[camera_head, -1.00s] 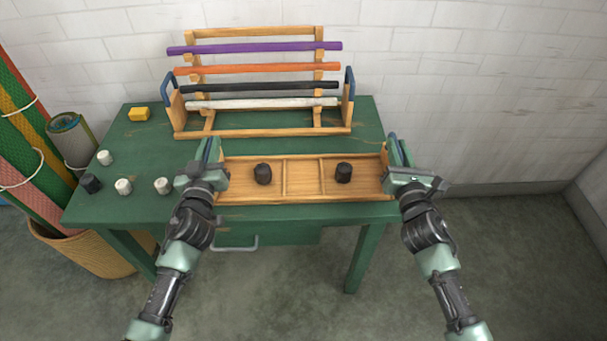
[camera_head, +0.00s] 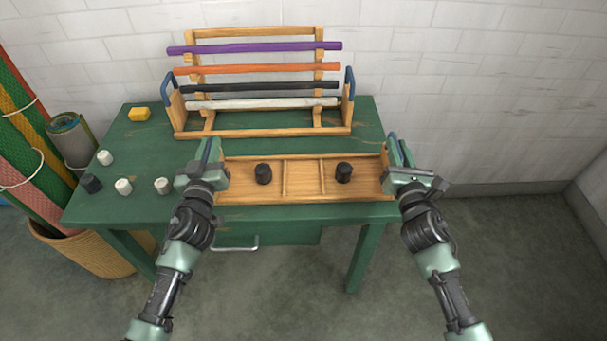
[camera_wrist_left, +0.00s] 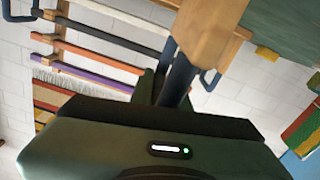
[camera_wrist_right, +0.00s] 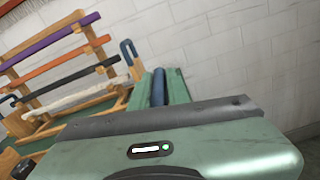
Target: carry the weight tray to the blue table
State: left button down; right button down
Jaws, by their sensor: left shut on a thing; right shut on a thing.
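The weight tray (camera_head: 304,178) is a long wooden tray with dividers and a blue handle at each end. It lies level across the front edge of the green table; I cannot tell whether it touches the top. A black weight (camera_head: 263,174) stands in its left compartment and another black weight (camera_head: 344,173) in its right one; the middle is empty. My left gripper (camera_head: 209,158) is shut on the left handle, which shows in the left wrist view (camera_wrist_left: 178,80). My right gripper (camera_head: 397,160) is shut on the right handle, seen in the right wrist view (camera_wrist_right: 158,87). No blue table is recognisable.
On the green table (camera_head: 150,148) stand a wooden rack (camera_head: 262,133) with coloured rods, a yellow block (camera_head: 139,114), several white weights (camera_head: 123,186) and a black one (camera_head: 91,183). A basket (camera_head: 90,250) with rolls stands at left. Floor at right (camera_head: 510,250) is clear.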

pick_arm(q)
jog(key=shift+d, duration=0.1)
pick_arm(e)
jog(key=shift+a, duration=0.1)
